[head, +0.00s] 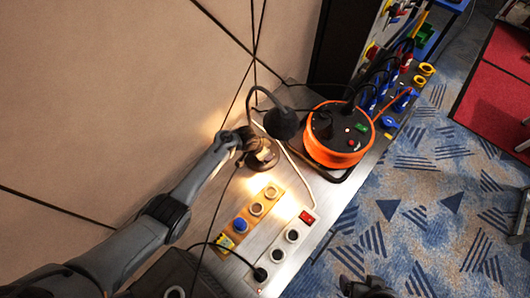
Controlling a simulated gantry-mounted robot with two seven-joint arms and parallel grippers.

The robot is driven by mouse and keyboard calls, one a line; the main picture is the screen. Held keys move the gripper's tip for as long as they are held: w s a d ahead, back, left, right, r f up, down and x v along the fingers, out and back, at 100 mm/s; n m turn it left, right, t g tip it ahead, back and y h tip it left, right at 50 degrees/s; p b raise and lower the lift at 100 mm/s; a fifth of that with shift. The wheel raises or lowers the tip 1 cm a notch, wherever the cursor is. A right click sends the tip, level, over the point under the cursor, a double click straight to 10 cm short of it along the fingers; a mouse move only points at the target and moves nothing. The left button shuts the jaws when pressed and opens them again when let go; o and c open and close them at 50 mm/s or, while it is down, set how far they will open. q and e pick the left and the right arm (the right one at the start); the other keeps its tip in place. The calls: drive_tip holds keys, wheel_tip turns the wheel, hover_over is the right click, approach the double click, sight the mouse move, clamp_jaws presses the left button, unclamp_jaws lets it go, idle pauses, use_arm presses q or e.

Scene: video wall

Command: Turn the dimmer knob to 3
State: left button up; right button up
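No dial marking is readable, so I cannot tell which is the dimmer knob. A dark shape (366,286) at the bottom edge appears to be my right gripper, cut off.
A red switch (307,217) is on the grey strip. Cables cross the bench. Patterned carpet (430,190) lies at the right.

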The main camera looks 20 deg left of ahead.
idle(0.4)
use_arm(q)
drive_tip(key=o, duration=1)
drive_tip(key=shift+o, duration=0.2)
drive_tip(key=p+v, duration=0.4)
drive_tip(key=v, duration=0.6)
drive_tip(key=shift+r, duration=0.4)
drive_tip(key=shift+s+a, duration=0.1)
drive_tip(key=shift+s, duration=0.05)
